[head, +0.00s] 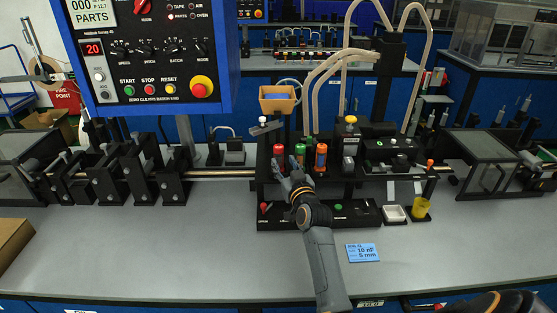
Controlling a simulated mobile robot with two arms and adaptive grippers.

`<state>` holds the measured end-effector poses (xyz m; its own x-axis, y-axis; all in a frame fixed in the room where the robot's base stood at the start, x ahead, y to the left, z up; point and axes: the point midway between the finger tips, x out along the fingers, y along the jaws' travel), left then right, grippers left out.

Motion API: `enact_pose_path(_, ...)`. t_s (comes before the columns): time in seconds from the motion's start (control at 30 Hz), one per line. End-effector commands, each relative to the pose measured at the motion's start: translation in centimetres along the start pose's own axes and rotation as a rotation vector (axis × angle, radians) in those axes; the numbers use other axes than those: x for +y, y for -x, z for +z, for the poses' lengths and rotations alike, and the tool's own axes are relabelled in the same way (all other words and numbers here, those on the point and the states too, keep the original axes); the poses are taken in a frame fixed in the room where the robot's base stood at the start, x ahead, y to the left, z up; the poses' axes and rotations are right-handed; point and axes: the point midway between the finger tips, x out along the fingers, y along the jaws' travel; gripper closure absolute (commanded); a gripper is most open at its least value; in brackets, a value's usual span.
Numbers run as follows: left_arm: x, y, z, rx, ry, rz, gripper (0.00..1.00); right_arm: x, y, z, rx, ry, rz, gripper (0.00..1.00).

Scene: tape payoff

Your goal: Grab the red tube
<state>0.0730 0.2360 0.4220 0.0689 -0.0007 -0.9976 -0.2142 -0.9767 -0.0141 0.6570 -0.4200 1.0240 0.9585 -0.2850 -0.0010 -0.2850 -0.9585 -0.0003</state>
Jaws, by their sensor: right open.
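The red tube (279,151) stands upright in a black rack (262,172) near the middle of the bench in the head view. A green-topped tube (300,151) and an orange tube (321,157) stand to its right in the same rack. My right gripper (286,166) is open just in front of the red tube's lower part, which its fingers partly hide. I cannot tell whether the fingers touch the tube. My left gripper is out of view.
A blue control panel (140,95) hangs at the upper left. Black bar holders (130,172) stand left of the rack. A white dish (395,213) and yellow cup (421,207) sit to the right. The bench front (180,260) is mostly clear, apart from a blue card (362,252).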

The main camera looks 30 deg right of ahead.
Motion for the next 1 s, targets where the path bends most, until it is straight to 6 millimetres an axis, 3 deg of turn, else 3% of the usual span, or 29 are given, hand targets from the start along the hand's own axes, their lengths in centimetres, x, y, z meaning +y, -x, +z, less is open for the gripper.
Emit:
enact_pose_path(0.2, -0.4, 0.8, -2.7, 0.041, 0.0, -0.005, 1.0, -0.2, -1.8, -0.3, -0.001, 0.0, -0.001, 0.59)
enact_pose_path(0.5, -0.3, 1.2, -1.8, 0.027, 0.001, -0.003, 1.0, -0.3, -5.0, -0.1, -0.001, 0.0, 0.0, 0.59)
enact_pose_path(0.8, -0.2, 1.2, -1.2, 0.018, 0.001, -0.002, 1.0, -0.3, -5.3, -0.1, 0.0, 0.0, 0.0, 0.59)
enact_pose_path(1.0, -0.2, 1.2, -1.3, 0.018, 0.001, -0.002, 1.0, -0.3, -5.3, -0.1, -0.001, 0.0, 0.0, 1.0)
